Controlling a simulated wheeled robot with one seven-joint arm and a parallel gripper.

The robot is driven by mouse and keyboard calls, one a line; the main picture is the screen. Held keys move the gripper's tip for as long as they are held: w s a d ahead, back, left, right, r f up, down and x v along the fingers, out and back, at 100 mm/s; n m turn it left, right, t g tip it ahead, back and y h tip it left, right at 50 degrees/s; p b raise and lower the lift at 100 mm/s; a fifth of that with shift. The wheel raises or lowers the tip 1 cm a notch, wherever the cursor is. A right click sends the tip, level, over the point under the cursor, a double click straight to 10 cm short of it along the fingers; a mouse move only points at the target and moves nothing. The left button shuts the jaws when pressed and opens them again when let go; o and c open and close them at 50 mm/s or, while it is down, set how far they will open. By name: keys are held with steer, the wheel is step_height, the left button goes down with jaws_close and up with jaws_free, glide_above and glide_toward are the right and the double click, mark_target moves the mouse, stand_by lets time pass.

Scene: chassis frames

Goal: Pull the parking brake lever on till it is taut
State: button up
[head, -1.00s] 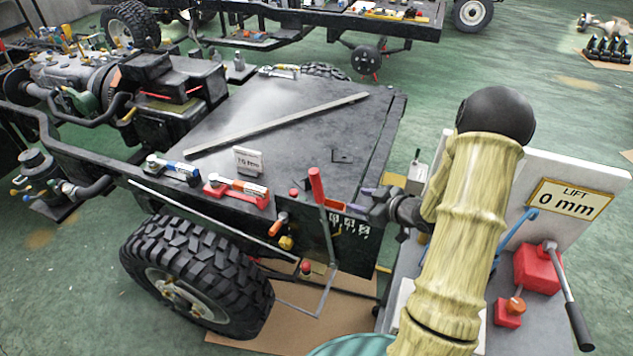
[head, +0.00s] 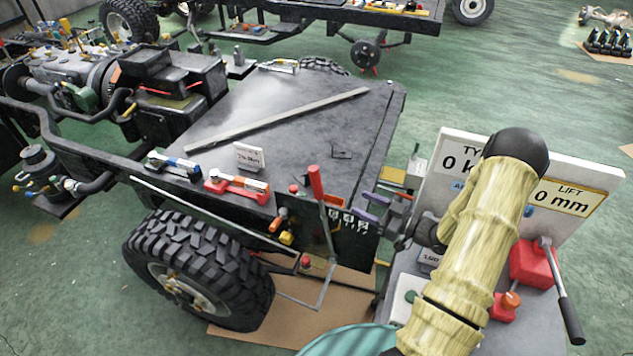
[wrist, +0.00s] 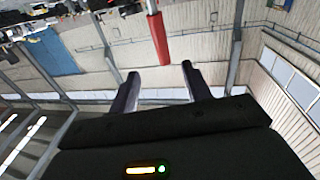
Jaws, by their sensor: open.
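The parking brake lever has a red handle (head: 316,182) on a thin grey rod and stands nearly upright at the near right corner of the chassis deck. In the wrist view the red handle (wrist: 158,38) hangs in from the top edge, ahead of and roughly between the fingertips. My gripper (head: 361,206) is open and empty, to the right of the lever, its two purple-grey fingers pointing left toward it. A gap separates fingertips and handle in the head view. Both fingers show apart in the wrist view, where my gripper (wrist: 160,70) holds nothing.
A bench at the right carries a red block (head: 532,262) with a lever and white boards, one an upright LIFT sign (head: 567,200). A red tool (head: 236,187) and a small white card (head: 249,156) are on the deck. A tyre (head: 195,270) stands at the lower left.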

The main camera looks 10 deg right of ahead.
mark_target(321, 185)
steer(key=p+x, duration=0.4)
steer(key=x, duration=1)
steer(key=shift+w+a+p, duration=0.15)
steer(key=shift+a+p, duration=0.05)
steer(key=shift+p, duration=0.1)
steer(key=shift+w+a, duration=0.4)
steer(key=shift+w, duration=0.05)
jaws_close()
